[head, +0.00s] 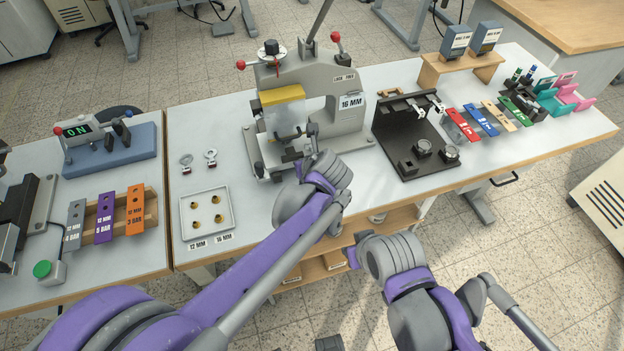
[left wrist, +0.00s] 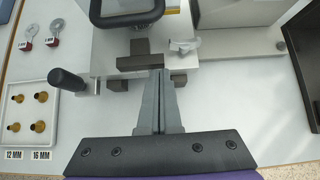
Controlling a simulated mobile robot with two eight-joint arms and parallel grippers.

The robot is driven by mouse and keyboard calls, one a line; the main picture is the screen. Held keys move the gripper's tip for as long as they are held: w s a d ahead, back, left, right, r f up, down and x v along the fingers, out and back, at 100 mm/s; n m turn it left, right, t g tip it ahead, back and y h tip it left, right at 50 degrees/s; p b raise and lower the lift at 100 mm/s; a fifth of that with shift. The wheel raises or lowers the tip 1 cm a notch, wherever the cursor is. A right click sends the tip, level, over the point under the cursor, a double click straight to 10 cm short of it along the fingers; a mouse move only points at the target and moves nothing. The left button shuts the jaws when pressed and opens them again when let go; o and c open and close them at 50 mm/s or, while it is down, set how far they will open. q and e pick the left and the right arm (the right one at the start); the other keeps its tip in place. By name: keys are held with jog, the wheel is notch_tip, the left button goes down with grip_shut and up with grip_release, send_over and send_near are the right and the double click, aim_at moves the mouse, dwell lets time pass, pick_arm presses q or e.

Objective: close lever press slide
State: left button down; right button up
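The grey lever press (head: 335,88), labelled 16 MM, stands mid-table in the head view, with a yellow block and a clear guard at its front. Its slide, with a dark front block (left wrist: 140,62), shows low on the press in the left wrist view. A black-knobbed handle (left wrist: 68,80) sticks out to the left of it. My left gripper (left wrist: 161,72) has its fingers together, with nothing visible between them. Their tips are at the dark block's front; whether they touch is unclear. My right gripper (head: 354,256) is low, in front of the table edge, its fingers mostly hidden.
A white tray (head: 231,222) with several brass pieces lies left of the press, with two small tagged parts (head: 210,157) behind it. A black fixture (head: 405,140) stands to the right. Coloured bars (head: 462,125) lie farther right. Bare table lies between tray and press.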

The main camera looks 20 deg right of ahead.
aim_at(297, 145)
pick_arm(q)
jog(key=w, duration=0.5)
jog(key=shift+w+a, duration=0.1)
jog(key=shift+w, duration=0.25)
jog(key=shift+r, duration=0.1)
jog(key=shift+w+r, duration=0.1)
